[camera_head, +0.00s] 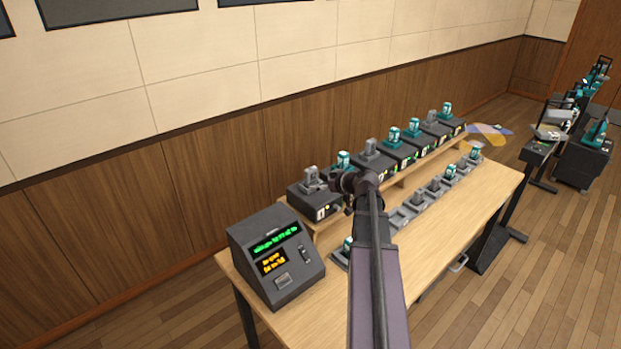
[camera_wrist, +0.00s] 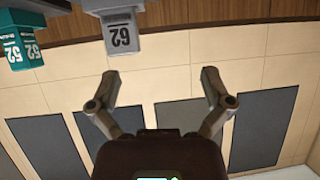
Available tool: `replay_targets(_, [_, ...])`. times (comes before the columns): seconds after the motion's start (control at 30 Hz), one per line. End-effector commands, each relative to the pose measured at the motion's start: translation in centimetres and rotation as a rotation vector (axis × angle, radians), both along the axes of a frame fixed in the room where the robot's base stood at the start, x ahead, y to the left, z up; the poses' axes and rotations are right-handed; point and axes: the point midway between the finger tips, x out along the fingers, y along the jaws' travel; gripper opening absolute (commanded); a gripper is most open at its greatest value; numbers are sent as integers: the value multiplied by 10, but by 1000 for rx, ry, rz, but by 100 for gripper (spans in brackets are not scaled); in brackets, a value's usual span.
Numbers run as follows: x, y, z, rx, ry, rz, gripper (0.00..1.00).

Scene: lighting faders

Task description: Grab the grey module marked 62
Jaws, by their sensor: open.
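The grey module marked 62 (camera_wrist: 121,35) shows upside down at the top of the wrist view, left of centre. It is beyond my open fingertips (camera_wrist: 160,75) and apart from them, with nothing between the fingers. In the head view, my gripper (camera_head: 345,184) is over the left part of the raised shelf, partly hidden by my arm. Grey modules stand near it at left (camera_head: 312,178) and behind (camera_head: 369,149); their numbers are too small to read there.
A dark console (camera_head: 275,258) with a lit display stands at the table's left end. Several teal and grey modules stand in dark units along the shelf, close together. A lower row of grey holders (camera_head: 408,212) lies in front. The table's right front (camera_head: 470,215) is clear.

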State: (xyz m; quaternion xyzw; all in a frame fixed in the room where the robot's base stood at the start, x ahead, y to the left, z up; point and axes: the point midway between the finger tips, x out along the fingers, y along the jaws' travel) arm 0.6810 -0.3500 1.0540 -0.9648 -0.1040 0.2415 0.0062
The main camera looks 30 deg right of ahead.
Motion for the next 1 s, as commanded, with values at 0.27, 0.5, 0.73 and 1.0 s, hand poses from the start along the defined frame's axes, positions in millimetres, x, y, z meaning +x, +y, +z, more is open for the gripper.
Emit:
replay_targets(0.27, [-7,-48,18,-41,-93,-59,100])
replay_targets(0.5, [-7,-51,19,-46,-102,-64,100])
replay_targets(0.73, [-6,-50,18,-46,-101,-63,100])
replay_targets(1.0, [14,-49,8,-46,-101,-63,100])
